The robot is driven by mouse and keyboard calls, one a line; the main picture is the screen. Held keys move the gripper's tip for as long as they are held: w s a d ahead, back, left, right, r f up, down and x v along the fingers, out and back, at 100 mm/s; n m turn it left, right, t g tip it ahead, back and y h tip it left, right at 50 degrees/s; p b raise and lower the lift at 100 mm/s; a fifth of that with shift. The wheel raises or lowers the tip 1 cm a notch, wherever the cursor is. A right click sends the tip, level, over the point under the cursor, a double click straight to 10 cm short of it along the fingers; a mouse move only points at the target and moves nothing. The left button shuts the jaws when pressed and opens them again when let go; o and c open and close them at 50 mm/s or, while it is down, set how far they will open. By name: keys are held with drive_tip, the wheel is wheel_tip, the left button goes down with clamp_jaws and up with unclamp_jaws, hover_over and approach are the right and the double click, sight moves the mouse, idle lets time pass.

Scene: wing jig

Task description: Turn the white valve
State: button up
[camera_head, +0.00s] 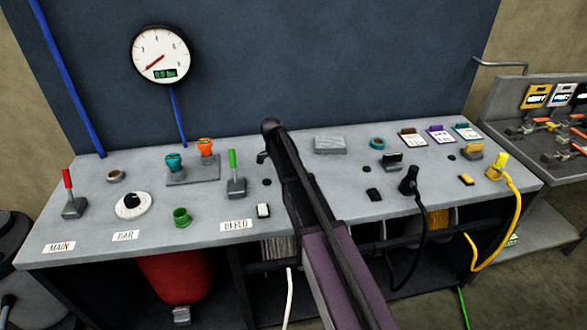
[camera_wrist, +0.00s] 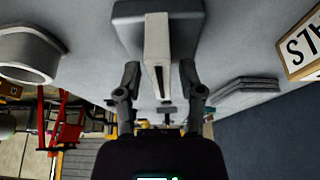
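In the head view, a round white dial with a black knob (camera_head: 132,205) sits on the grey bench behind the BAR label. I cannot tell whether it is the white valve. My gripper (camera_wrist: 160,68) shows in the wrist view, with its two dark fingers apart on either side of a pale slotted bar (camera_wrist: 157,45). The bar stands against a darker grey block (camera_wrist: 190,35). Small gaps show between the fingers and the bar. In the head view, my dark arm reaches across the middle of the bench, and its gripper cannot be made out clearly.
Black (camera_head: 408,182) and yellow (camera_head: 498,165) cable plugs stand at right. A gauge (camera_head: 160,54) hangs on the wall behind.

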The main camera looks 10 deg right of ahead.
drive_tip(key=shift+n, duration=0.5)
drive_tip(key=n+t, duration=0.1)
drive_tip(key=n, duration=0.2)
drive_tip(key=n+t+y, duration=0.1)
drive_tip(key=n+t, duration=0.1)
drive_tip(key=n, duration=0.3)
drive_tip(key=n+y, duration=0.1)
drive_tip(key=n, duration=0.1)
drive_tip(key=n+t, duration=0.1)
drive_tip(key=n, duration=0.2)
drive_tip(key=shift+y, duration=0.4)
drive_tip(key=shift+n+t+y, duration=0.3)
drive_tip(key=shift+n+y, duration=0.5)
drive_tip(key=shift+n, duration=1.3)
drive_tip(key=p+v, duration=1.3)
drive_tip(key=v, duration=0.1)
drive_tip(key=s+f+g+b, duration=0.2)
drive_tip(key=s, duration=1)
drive_tip(key=s+f+g+b, duration=0.1)
drive_tip(key=s+f+g, duration=0.1)
drive_tip(key=s, duration=0.9)
drive_tip(key=shift+s+f+g+b, duration=0.3)
drive_tip(key=shift+s+f+b, duration=0.05)
drive_tip(key=shift+f, duration=0.15)
